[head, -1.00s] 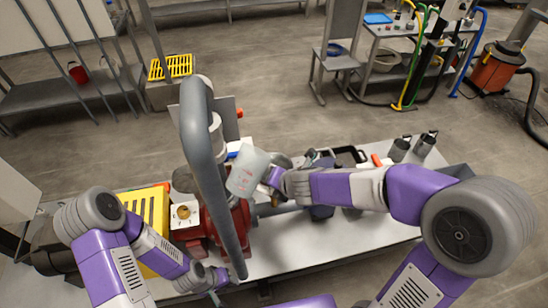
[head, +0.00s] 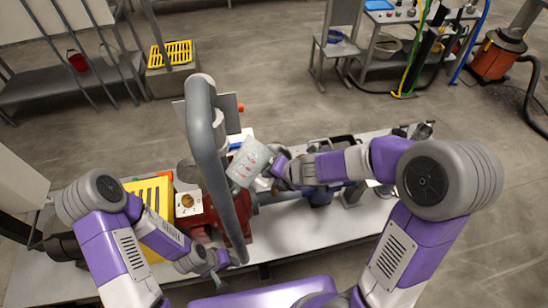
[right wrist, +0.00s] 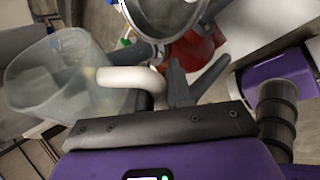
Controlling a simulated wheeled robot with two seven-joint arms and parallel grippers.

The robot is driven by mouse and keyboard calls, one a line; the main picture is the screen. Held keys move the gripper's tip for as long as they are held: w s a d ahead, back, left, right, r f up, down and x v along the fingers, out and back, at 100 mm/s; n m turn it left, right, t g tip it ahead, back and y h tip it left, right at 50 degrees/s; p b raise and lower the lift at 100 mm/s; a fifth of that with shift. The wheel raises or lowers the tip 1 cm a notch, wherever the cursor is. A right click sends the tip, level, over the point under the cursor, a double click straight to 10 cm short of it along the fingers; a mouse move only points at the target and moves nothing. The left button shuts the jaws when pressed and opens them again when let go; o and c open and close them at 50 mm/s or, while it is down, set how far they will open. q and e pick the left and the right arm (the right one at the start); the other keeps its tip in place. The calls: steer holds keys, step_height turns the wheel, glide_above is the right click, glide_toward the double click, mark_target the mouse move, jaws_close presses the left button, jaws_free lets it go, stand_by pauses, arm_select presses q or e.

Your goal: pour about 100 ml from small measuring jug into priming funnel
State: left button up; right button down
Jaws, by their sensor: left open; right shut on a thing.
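The small measuring jug (head: 246,165) is translucent with red markings. It is tilted, beside the thick grey pipe in the head view. My right gripper (head: 281,168) is shut on its handle. In the right wrist view, the jug (right wrist: 48,88) is at the left with its pale handle in front of the fingers; I cannot make out a liquid level. A round, grey-rimmed opening (right wrist: 168,14) at the top of that view may be the priming funnel. I cannot pick out the funnel in the head view. My left gripper (head: 216,279) is open and empty near the bench's front edge.
The thick grey pipe (head: 205,140) arches up close to the jug. Red machinery (head: 232,228) stands below it. A yellow slotted box (head: 150,195) and a white block with a round opening (head: 188,203) are on the left. The bench front (head: 290,235) is clear.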

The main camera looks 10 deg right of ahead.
steer(key=shift+f+y+b, duration=0.3)
steer(key=shift+f+y, duration=0.1)
steer(key=shift+f, duration=0.6)
steer(key=shift+a+f+g, duration=0.1)
steer(key=shift+f+g, duration=0.2)
steer(key=shift+f, duration=0.3)
steer(key=p, duration=0.1)
steer(key=y+p, duration=0.1)
steer(key=p, duration=0.1)
steer(key=shift+w+d+r+m, duration=0.1)
steer(key=shift+d+r+m, duration=0.1)
steer(key=shift+r+m, duration=0.2)
steer(key=shift+a, duration=0.15)
